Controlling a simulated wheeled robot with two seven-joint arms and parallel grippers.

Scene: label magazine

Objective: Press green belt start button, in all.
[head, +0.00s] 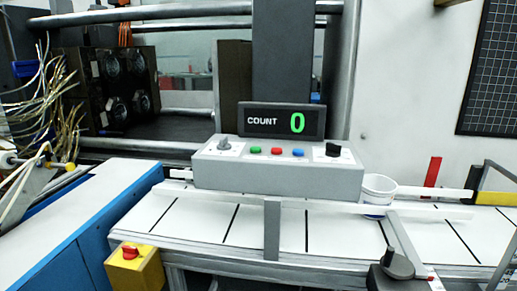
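The green button (256,150) sits on the sloped top of a grey control box (275,178) in the middle of the head view. A red button (277,151) and a blue button (298,152) are to its right in the same row. The box stands behind a white conveyor belt (185,220) marked with dark crosswise lines. I see neither of my grippers in this view, and nothing is touching the green button.
A grey switch (224,143) and a black knob (333,149) flank the buttons. A yellow box with a red knob (130,252) is at the front left. A dark knob on a bracket (397,264) is at the front right.

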